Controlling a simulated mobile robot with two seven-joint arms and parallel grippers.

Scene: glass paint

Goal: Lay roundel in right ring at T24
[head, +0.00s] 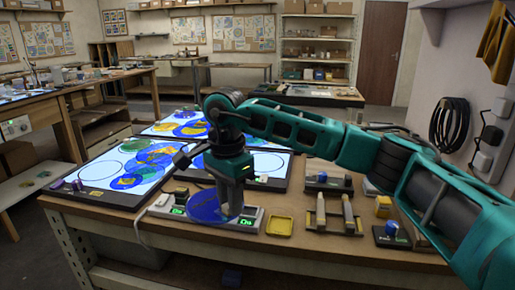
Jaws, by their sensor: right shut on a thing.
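My right gripper (232,205) reaches down over the front of the workbench, shut on a translucent blue roundel (207,208). The roundel is at a grey device (249,222) with green displays; I cannot tell whether it touches it. Behind are lit panels with dark frames. The left panel (99,176) bears a black ring outline and overlapping blue, green and yellow discs. The right panel (278,167) shows part of a ring outline, largely hidden by my gripper and arm. I cannot read a T24 label. My left gripper is out of view.
A yellow tray (279,227) lies right of the device. Another lit panel (180,125) is behind. My right arm spans the bench's right side.

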